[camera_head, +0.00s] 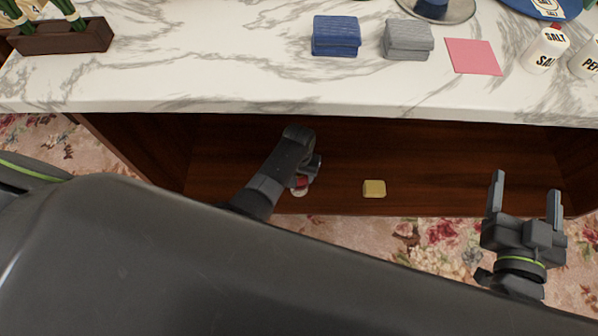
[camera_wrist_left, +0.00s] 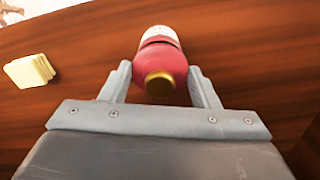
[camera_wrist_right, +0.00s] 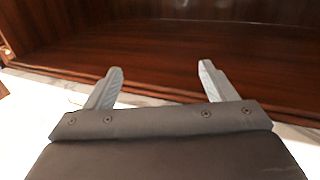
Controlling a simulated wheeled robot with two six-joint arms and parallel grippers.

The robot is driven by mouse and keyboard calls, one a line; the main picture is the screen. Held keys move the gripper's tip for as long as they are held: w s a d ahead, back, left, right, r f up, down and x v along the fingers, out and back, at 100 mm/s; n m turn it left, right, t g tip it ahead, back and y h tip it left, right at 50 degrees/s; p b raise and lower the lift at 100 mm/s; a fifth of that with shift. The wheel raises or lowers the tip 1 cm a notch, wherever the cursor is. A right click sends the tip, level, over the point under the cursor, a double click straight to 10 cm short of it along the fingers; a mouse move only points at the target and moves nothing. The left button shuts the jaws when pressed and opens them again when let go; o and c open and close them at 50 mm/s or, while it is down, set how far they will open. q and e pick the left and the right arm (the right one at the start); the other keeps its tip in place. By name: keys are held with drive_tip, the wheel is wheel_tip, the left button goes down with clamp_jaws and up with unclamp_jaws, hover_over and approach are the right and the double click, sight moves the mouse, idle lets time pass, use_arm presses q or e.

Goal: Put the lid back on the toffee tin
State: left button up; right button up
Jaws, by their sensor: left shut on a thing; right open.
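My left gripper (camera_head: 311,172) is shut on a red, rounded, bottle-like thing (camera_head: 300,188) over the dark wooden shelf below the marble top. In the left wrist view this thing (camera_wrist_left: 164,58) has a gold end towards me and a white label farther off, with one finger on each side. In the head view the gripper hides most of it. My right gripper (camera_head: 526,183) is open and empty at the right, by the shelf's front; its spread fingers also show in the right wrist view (camera_wrist_right: 160,66). I cannot make out a toffee tin or its lid.
A small yellow block (camera_head: 374,188) lies on the shelf, right of my left gripper. The marble top (camera_head: 230,60) overhangs the shelf (camera_head: 450,165). On it are blue (camera_head: 336,36) and grey (camera_head: 408,39) folded cloths, a pink square (camera_head: 473,57), shakers (camera_head: 546,50) and a bottle box (camera_head: 62,37).

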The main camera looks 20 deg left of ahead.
use_arm(q)
drive_tip(key=shift+f+b, duration=0.3)
drive_tip(key=shift+f, duration=0.2)
use_arm(e)
drive_tip(key=shift+a+r+t, duration=0.1)
drive_tip(key=shift+r+t, duration=1.3)
drive_tip(key=shift+r, duration=0.75)
use_arm(q)
drive_tip(key=shift+p, duration=0.55)
use_arm(e)
drive_tip(key=shift+r, duration=0.55)
use_arm(q)
drive_tip(key=shift+f, duration=0.15)
use_arm(e)
drive_tip(key=shift+r, duration=0.15)
use_arm(q)
drive_tip(key=shift+p, duration=0.4)
use_arm(e)
drive_tip(key=shift+r, duration=0.25)
use_arm(q)
drive_tip(key=o, duration=1.5)
drive_tip(key=shift+c, duration=0.2)
